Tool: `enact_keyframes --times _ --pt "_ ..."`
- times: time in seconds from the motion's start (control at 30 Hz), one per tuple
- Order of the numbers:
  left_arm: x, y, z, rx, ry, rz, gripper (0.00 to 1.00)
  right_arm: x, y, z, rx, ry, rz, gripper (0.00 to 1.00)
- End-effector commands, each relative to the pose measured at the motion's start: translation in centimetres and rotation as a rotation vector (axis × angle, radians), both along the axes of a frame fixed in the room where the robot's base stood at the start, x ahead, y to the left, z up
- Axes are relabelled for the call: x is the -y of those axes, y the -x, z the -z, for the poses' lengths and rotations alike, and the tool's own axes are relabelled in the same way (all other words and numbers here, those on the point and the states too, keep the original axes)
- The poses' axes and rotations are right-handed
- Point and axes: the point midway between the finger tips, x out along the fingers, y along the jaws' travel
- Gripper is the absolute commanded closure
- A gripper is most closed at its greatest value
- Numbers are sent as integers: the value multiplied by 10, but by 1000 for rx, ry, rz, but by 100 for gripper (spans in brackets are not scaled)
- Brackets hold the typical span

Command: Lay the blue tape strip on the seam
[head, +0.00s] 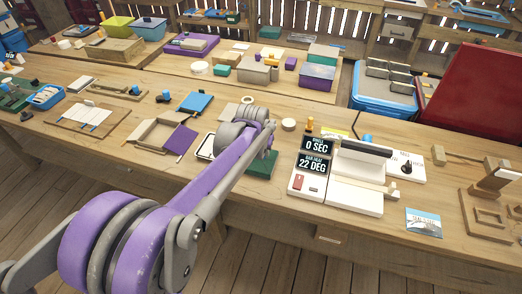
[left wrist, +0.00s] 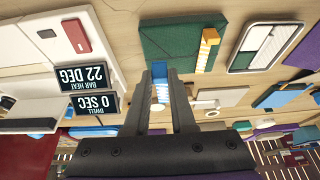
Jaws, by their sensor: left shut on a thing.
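My left gripper (left wrist: 160,88) is shut on a small blue piece, seemingly the blue tape strip (left wrist: 159,69), which shows between the fingertips in the left wrist view. In the head view my own purple and grey arm hides the fingertips and the strip. A dark green box (head: 262,165) lies partly behind that arm. I cannot make out the seam or tell whether the strip touches the box. My right gripper is not in view.
A white sealing machine (head: 340,193) with two displays (head: 315,155) stands right of the green box. A black-rimmed white tray (head: 205,148) and an open carton with a purple flap (head: 180,138) lie to the left. A picture card (head: 424,222) lies near the front edge.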

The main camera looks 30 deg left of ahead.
Motion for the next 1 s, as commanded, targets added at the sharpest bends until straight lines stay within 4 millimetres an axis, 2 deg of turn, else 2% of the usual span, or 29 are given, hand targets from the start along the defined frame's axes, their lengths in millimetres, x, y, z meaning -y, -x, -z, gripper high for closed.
enact_keyframes --times 0.37,1.0 --pt "0 0 5 0 0 0 100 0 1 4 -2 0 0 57" --pt "0 0 56 0 0 0 100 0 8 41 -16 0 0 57"
